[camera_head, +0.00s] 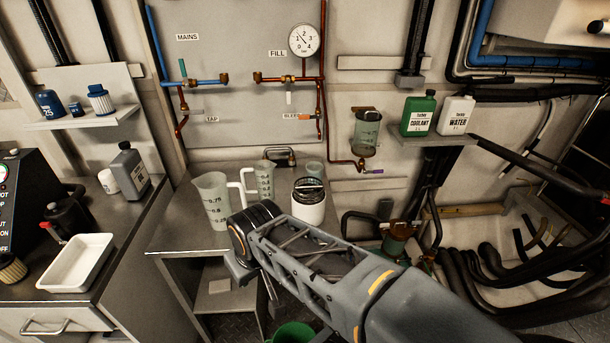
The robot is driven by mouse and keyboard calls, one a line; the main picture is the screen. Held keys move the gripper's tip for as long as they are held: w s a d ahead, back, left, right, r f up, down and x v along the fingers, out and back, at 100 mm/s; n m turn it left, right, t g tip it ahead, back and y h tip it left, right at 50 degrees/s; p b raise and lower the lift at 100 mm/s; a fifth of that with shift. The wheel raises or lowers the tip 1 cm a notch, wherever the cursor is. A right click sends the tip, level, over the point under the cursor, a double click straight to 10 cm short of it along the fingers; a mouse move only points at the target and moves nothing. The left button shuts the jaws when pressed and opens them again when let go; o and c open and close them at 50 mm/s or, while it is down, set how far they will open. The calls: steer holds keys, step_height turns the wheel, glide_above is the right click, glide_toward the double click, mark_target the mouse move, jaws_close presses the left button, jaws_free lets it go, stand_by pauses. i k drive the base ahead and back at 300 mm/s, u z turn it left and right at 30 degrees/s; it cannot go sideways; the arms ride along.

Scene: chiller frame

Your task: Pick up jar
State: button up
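A white jar-like container (309,211) with a dark ribbed top stands upright on the grey bench (170,232), just behind my arm. A small translucent cup or jar (314,169) stands behind it. A clear jar-shaped bowl (366,132) is fixed on the wall piping to the right. I cannot tell for certain which one is the jar. My arm reaches in from the lower right, and its end is left of and in front of the white container. My gripper (256,285) points down in front of the bench edge, mostly hidden by my own arm. Its fingers do not show clearly.
Two measuring jugs, a large one (212,203) and a smaller one (264,181), stand left of the white container. A green bucket (292,334) is below my arm. A white tray (75,264) lies on the left counter. Coolant (418,114) and water (455,116) bottles stand on a wall shelf.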

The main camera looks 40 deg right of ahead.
mark_target(314, 169)
steer(key=u, duration=0.3)
steer(key=k, duration=1.3)
steer(key=z, duration=0.55)
steer(key=i, duration=0.5)
steer(key=u, duration=0.1)
